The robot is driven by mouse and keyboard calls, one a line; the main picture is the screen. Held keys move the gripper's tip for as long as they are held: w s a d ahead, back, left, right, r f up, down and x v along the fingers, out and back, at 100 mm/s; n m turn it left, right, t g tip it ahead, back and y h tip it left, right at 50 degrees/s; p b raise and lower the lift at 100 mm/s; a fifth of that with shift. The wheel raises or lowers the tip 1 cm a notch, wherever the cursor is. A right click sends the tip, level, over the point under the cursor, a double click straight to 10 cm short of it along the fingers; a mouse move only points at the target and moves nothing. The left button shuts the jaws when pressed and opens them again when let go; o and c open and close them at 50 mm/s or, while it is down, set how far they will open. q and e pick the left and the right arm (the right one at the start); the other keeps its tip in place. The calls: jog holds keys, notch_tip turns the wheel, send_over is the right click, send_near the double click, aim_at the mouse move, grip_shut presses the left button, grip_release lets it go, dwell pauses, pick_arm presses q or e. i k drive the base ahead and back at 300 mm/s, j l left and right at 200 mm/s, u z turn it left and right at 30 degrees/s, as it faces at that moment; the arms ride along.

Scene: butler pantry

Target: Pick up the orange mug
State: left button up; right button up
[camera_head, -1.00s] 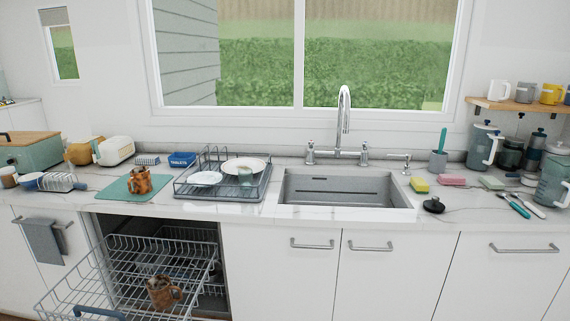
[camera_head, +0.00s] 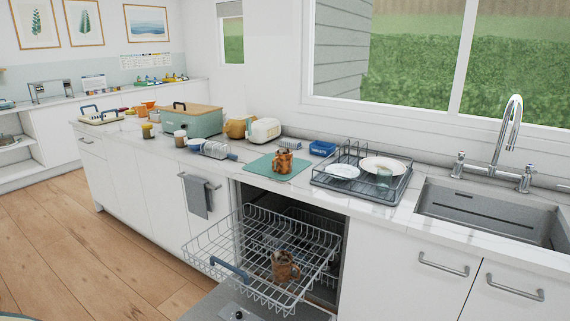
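Two orange-brown mugs with mottled dark patches are in view. One mug (camera_head: 283,161) stands on a green mat (camera_head: 262,170) on the counter, left of the dish rack. The other mug (camera_head: 285,266) sits in the pulled-out wire rack (camera_head: 214,258) of the open dishwasher below the counter. Neither of my grippers shows in the head view.
A dish rack (camera_head: 326,181) with plates and a glass stands right of the mat, beside the sink (camera_head: 472,217). A green bread box (camera_head: 191,122), a cream toaster (camera_head: 264,130) and small jars stand to the left. The open dishwasher juts into the wooden floor (camera_head: 119,262).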

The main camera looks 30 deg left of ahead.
aim_at(283, 158)
jog(key=i+j, duration=0.1)
jog(key=j, duration=0.45)
jog(key=i+j, duration=0.1)
jog(key=j, duration=0.4)
jog(key=j+z, duration=0.3)
jog(key=j, duration=3.95)
jog(key=i, duration=0.05)
